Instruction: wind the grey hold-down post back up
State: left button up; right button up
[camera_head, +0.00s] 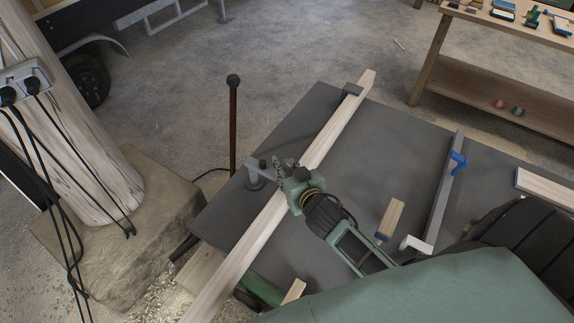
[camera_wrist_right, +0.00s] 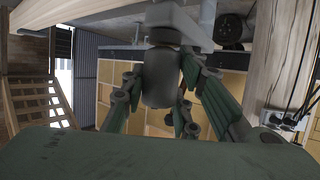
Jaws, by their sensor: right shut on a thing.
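The grey hold-down post (camera_head: 256,176) stands on the near-left part of the dark bench top (camera_head: 340,207), beside a long pale plank (camera_head: 252,242). A grey arm reaches from it towards the plank. My right gripper (camera_head: 284,166) is at the end of this arm, over the plank. In the right wrist view its fingers (camera_wrist_right: 163,100) close around a dark grey cylinder (camera_wrist_right: 158,78) below a grey arm (camera_wrist_right: 150,22) of the hold-down. The gripper hides the arm's far end in the head view, so I cannot tell its gap to the plank. My left gripper is not in view.
A dark upright rod with a ball top (camera_head: 233,120) stands left of the bench. A grey bar with a blue clamp (camera_head: 446,185) and a wood block (camera_head: 390,218) lie to the right. A trunk with cables (camera_head: 70,100) is at left.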

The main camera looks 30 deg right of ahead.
jog(key=shift+r, duration=0.1)
dwell(0.3)
jog(key=o, duration=1.2)
jog(key=shift+w, duration=0.1)
jog(key=shift+c, duration=0.2)
jog(key=d+v, duration=0.1)
jog(key=v, duration=1.1)
jog(key=shift+a, duration=0.4)
